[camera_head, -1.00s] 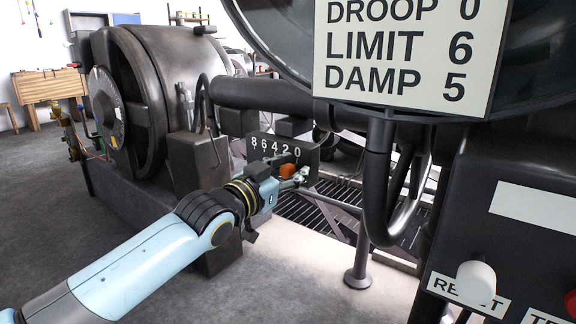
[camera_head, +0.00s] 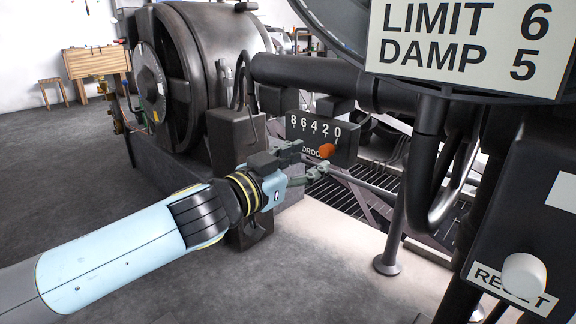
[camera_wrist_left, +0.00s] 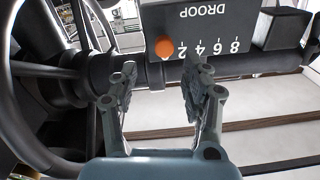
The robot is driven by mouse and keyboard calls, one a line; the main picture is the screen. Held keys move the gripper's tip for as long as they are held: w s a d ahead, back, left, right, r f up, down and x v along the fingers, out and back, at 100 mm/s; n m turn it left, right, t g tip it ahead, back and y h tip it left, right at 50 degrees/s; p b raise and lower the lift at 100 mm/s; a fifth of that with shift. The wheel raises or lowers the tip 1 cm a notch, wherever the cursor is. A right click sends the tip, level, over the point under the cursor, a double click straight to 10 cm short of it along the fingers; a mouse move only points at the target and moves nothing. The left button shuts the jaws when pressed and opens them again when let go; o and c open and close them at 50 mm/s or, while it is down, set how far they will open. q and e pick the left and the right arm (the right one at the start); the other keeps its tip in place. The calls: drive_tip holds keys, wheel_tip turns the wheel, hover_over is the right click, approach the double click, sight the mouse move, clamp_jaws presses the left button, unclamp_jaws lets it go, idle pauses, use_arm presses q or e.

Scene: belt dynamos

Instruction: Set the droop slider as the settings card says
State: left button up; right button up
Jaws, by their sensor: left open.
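The DROOP plate (camera_head: 308,126) is a dark panel with a white scale reading 8 6 4 2 0. Its round orange slider knob (camera_head: 327,150) is at the scale's right end. In the left wrist view the plate (camera_wrist_left: 215,22) is upside down, and the knob (camera_wrist_left: 164,46) covers the place of the 0, beside the 2. My left gripper (camera_head: 308,160) is open and empty just short of the knob; its fingertips (camera_wrist_left: 158,72) straddle the knob's line. The settings card (camera_head: 470,45) shows LIMIT 6 and DAMP 5; its DROOP line is cut off now. My right gripper is out of view.
A thick dark pipe (camera_head: 320,82) runs above the plate. A white button (camera_head: 524,275) on a dark panel is at lower right. A big dynamo (camera_head: 205,70) stands behind left.

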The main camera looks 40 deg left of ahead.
use_arm(q)
drive_tip(key=shift+s+r, duration=0.1)
drive_tip(key=shift+s, duration=2.1)
drive_tip(key=shift+a, duration=0.1)
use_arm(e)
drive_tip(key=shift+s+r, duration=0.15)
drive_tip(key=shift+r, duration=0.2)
